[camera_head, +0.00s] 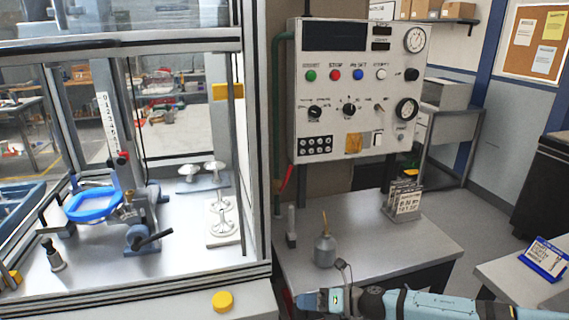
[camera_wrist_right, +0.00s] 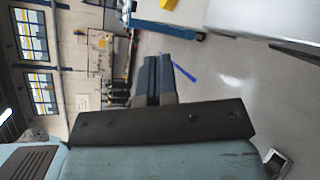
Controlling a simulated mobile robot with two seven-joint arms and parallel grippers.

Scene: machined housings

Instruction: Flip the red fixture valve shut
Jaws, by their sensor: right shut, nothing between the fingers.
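The red valve handle (camera_head: 286,179) sits low on a green vertical pipe (camera_head: 278,120), just left of the control panel. It is a thin red lever, tilted, with its upper end to the right. My right gripper (camera_head: 305,300) is at the bottom middle of the head view, well below the handle and apart from it. Its fingers are shut together and empty; they also show in the wrist view (camera_wrist_right: 158,80). The valve is not seen in the wrist view. My left gripper is in neither view.
The control panel (camera_head: 352,90) hangs above a grey bench (camera_head: 400,250). On the bench stand an oil can (camera_head: 325,247), a dark upright tool (camera_head: 291,227) and a card rack (camera_head: 403,202). A framed machine enclosure (camera_head: 258,130) borders the pipe's left side. A yellow button (camera_head: 222,301) is in front.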

